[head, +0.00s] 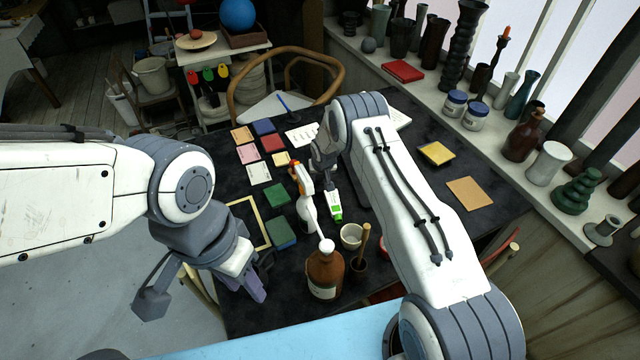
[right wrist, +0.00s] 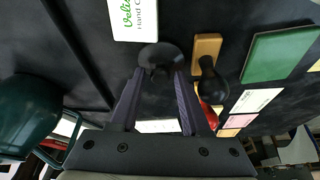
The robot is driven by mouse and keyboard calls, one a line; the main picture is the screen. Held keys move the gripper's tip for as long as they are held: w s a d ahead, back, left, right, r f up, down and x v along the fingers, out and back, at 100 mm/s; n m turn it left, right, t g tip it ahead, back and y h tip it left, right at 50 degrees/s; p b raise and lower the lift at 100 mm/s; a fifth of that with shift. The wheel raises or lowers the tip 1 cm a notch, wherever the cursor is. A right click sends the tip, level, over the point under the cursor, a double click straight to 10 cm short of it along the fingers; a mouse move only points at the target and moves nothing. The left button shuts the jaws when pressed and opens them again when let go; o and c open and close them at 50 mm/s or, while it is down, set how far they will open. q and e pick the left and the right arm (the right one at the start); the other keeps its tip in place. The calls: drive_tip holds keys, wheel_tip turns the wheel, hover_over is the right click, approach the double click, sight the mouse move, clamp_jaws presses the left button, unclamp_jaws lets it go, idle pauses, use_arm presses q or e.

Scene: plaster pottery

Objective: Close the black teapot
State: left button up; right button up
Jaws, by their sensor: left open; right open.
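I cannot make out a whole black teapot in either view; anything black blends into the dark table. In the right wrist view a round dark piece (right wrist: 160,57) with a small knob-like middle shows at the fingertips of my right gripper (right wrist: 157,76). It may be a lid; I cannot tell whether the fingers touch it. The fingers are apart. In the head view my right gripper (head: 329,178) points down over the table, partly hidden by my right arm. My left gripper (head: 256,291) is open and empty near the table's front left.
A brown bottle (head: 325,275), a pale cup (head: 351,237) and a white spray bottle (head: 305,209) stand near the right gripper. Coloured tiles lie at left. A dark green rounded thing (right wrist: 27,112) shows in the wrist view.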

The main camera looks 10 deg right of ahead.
clamp_jaws()
drive_tip(key=shift+r, duration=0.5)
drive_tip(key=r+b, duration=0.2)
drive_tip(key=r, duration=0.1)
drive_tip(key=shift+s+d+r, duration=0.1)
drive_tip(key=shift+d+r, duration=0.2)
drive_tip(key=shift+d, duration=0.05)
drive_tip(key=s+d+r+b, duration=0.2)
drive_tip(key=s+d+r, duration=0.4)
drive_tip(key=d, duration=0.3)
drive_tip(key=shift+d+r+b, duration=0.15)
drive_tip(key=shift+r+b, duration=0.1)
drive_tip(key=shift+b, duration=0.05)
